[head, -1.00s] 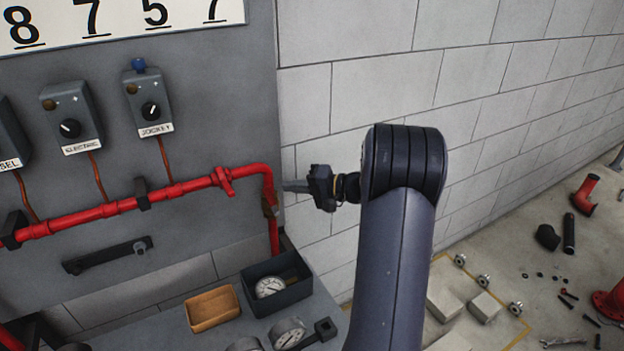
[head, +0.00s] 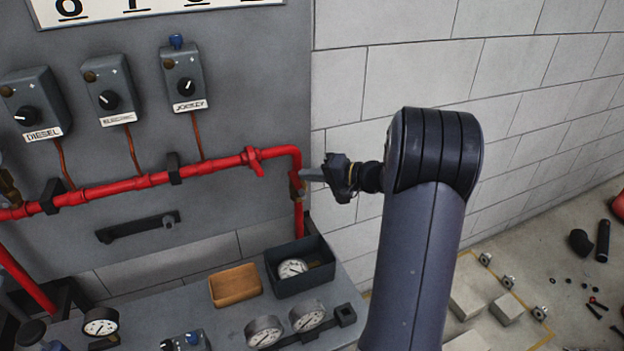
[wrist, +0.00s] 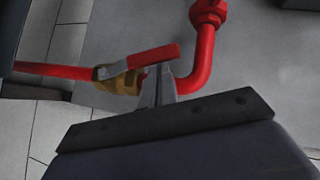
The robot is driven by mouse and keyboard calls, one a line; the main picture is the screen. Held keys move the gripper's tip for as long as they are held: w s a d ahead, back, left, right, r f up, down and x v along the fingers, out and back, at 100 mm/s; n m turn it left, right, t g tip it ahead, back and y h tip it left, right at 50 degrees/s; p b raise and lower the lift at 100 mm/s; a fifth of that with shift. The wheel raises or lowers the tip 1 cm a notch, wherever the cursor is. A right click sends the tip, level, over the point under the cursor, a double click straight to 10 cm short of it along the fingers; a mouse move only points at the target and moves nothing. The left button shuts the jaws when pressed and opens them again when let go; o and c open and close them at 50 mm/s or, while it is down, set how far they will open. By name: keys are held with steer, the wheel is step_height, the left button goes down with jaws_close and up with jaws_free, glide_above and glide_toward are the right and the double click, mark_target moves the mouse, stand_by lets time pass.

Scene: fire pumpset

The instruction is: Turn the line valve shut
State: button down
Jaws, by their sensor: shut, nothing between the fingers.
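The line valve has a brass body (wrist: 118,80) on the red pipe, and it shows small in the head view (head: 297,184) on the vertical run below the elbow. Its red lever (wrist: 153,57) lies at a shallow angle to the pipe in the wrist view, with a grey metal part at its pivot end. My gripper (wrist: 156,72) is shut and empty, with its fingertips right at the lever's side. I cannot tell whether they touch it. In the head view my gripper (head: 304,174) reaches the pipe from the right and partly hides the valve.
The red pipe (head: 120,186) runs along the grey panel, with a red fitting (head: 253,160) left of the elbow. Below are a dark bin (head: 318,278) holding a gauge, a wooden tray (head: 235,286) and loose gauges on a bench. A block wall stands close behind my arm.

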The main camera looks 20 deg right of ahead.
mark_target(297, 181)
steer(key=a+n+h+b, duration=0.1)
steer(key=b, duration=0.1)
steer(key=a+n+g+h+b, duration=0.1)
steer(key=a+h+b, duration=0.1)
steer(key=b, duration=0.1)
steer(key=shift+a+f+b, duration=0.2)
steer(key=shift+f+b, duration=0.1)
steer(key=shift+f, duration=0.1)
steer(key=a+f+n+h+b, duration=0.3)
steer(key=a+f+h+b, duration=0.1)
steer(key=a+h+b, duration=0.1)
steer(key=shift+a+g, duration=0.15)
steer(key=shift+g, duration=0.25)
steer(key=shift+f, duration=0.1)
stand_by(0.3)
steer(key=v, duration=1.1)
steer(key=shift+w+a, duration=0.15)
